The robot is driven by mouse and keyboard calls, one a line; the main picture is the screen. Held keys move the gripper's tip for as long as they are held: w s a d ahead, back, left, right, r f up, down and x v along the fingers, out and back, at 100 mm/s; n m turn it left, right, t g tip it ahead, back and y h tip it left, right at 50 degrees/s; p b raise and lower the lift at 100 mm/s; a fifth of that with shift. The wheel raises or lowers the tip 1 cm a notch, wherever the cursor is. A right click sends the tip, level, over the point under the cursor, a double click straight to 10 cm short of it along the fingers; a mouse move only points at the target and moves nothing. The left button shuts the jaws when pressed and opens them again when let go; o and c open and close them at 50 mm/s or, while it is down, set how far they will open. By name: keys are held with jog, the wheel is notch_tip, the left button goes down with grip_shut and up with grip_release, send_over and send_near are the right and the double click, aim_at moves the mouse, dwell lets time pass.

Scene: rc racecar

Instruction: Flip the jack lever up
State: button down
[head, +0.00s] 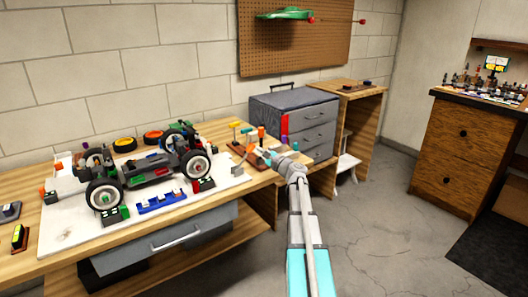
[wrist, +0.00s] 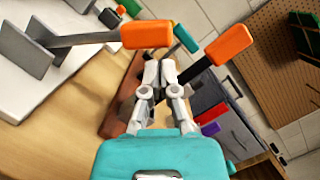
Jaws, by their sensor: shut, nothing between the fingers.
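A grey lever with an orange grip (wrist: 147,35) reaches out from grey upright plates (wrist: 30,48) on the white board, at the upper left of the wrist view. I take it for the jack lever; it looks small and partly crowded in the head view. My gripper (wrist: 160,76) is shut and empty, its fingertips just below and right of the orange grip in the wrist picture. I cannot tell whether they touch it. In the head view my gripper (head: 266,155) is at the bench's right end, beside a brown tool rack (head: 243,158).
An RC car chassis (head: 150,165) stands on the white board (head: 70,225). A second orange handle (wrist: 229,45) rises from the rack close to my fingers' right, with more coloured handles around. A grey toolbox (head: 310,120) stands behind. The floor to the right is open.

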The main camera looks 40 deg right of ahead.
jog(key=shift+a+r, duration=0.2)
dwell(0.5)
jog(key=shift+a+r+n+p, duration=0.2)
jog(key=shift+n+p, duration=0.1)
jog(key=shift+p, duration=0.05)
